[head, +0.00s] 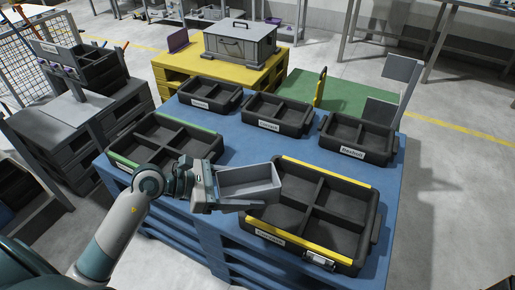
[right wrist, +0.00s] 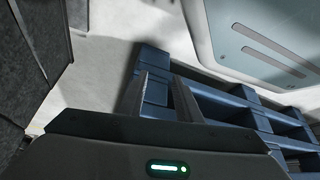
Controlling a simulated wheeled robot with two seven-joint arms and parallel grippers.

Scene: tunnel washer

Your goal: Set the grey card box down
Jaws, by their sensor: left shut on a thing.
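The grey card box (head: 252,178) is an open-topped, pale grey tray in the middle of the head view. My left gripper (head: 228,190) is shut on its left end. The box looks roughly level, and its right part overlaps the left corner of the black crate with yellow edges (head: 358,222). I cannot tell whether the box touches the crate or is held above it. My right gripper (right wrist: 160,98) shows in the right wrist view, with its two fingers apart and nothing between them, beside the blue pallet stack (right wrist: 225,100).
A black crate with green edges (head: 148,128) stands at the left of the blue surface (head: 232,147). Three smaller black bins (head: 212,108) (head: 277,127) (head: 357,155) stand along the back. The yellow-edged crate's visible compartments are empty. Bare blue surface lies between the crates.

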